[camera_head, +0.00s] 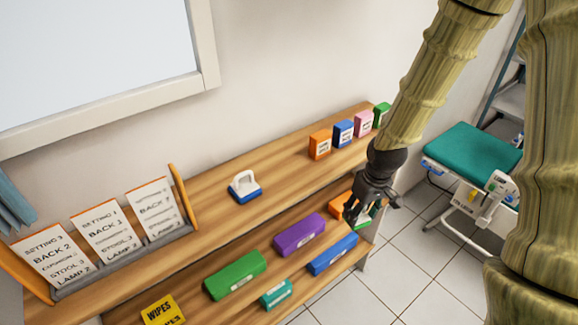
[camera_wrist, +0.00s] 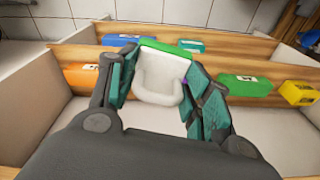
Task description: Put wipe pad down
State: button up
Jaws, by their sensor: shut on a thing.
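The wipe pad (camera_wrist: 158,76), with a white looped handle and a green base, is between the fingers of my gripper (camera_wrist: 162,88) in the wrist view. The gripper is shut on it and holds it up in front of the shelves. In the head view my gripper (camera_head: 354,207) is at the right end of the lower shelf, near an orange box (camera_head: 339,203); the held pad is mostly hidden there. A similar pad with a white handle and blue base (camera_head: 244,187) stands on the upper shelf (camera_head: 222,178).
The lower shelf (camera_head: 203,303) holds purple (camera_head: 299,235), green (camera_head: 235,276), blue (camera_head: 333,254), teal (camera_head: 276,294) and yellow (camera_head: 163,311) boxes. Small boxes (camera_head: 343,133) stand at the upper shelf's right end, a card rack (camera_head: 120,262) at its left. A teal-topped stool (camera_head: 472,152) stands right.

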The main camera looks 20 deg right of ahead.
jog(key=w+a+r+n+p, duration=0.1)
jog(key=a+r+p, duration=0.15)
jog(key=r, duration=0.65)
jog(key=w+a+r+n+p, duration=0.1)
jog(key=a+r, duration=0.2)
jog(key=r, duration=0.6)
jog(key=w+a+p, duration=0.1)
jog(key=w+a, duration=0.2)
jog(key=a, duration=0.1)
jog(key=w+a+f+p, duration=0.1)
jog(key=w+a, duration=0.2)
jog(key=a, duration=0.1)
jog(key=w+a+p, duration=0.2)
jog(key=w+a, duration=0.1)
jog(key=a, duration=0.1)
jog(key=shift+w+f, duration=0.15)
jog(key=shift+w, duration=0.2)
jog(key=shift+w+a+f+p, duration=0.2)
jog(key=shift+f+p, duration=0.2)
jog(key=shift+f, duration=0.15)
jog(key=shift+w+a+f+p, duration=0.15)
jog(key=shift+f+p, duration=0.2)
jog(key=shift+f, duration=0.2)
jog(key=shift+s+f, duration=0.1)
jog(key=shift+f, duration=0.65)
jog(key=shift+f, duration=0.15)
jog(key=o, duration=1)
